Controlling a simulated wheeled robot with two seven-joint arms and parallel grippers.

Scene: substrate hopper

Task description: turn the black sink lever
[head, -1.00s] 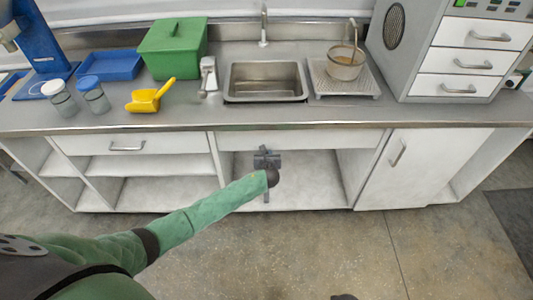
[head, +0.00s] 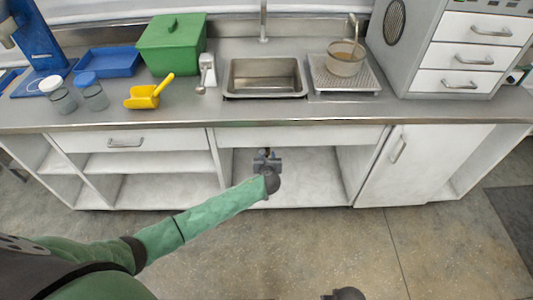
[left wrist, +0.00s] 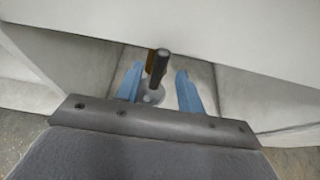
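The black lever (left wrist: 160,66) shows in the left wrist view as a short dark upright rod. A round grey part shows below it and a brownish strip beside it. My left gripper (left wrist: 159,76) has its two blue fingers spread, one on each side of the lever in the picture. I see gaps between lever and fingers; how deep it sits between them I cannot tell. In the head view my left gripper (head: 267,158) is at the open bay under the sink (head: 264,78), and largely hides the lever there.
The white cabinet front and the counter edge (head: 290,124) lie above my left gripper. Shelves (head: 150,163) are to the left, a closed cabinet door (head: 425,165) to the right. On the counter stand a green box (head: 172,50), yellow scoop (head: 145,98) and beaker (head: 345,62).

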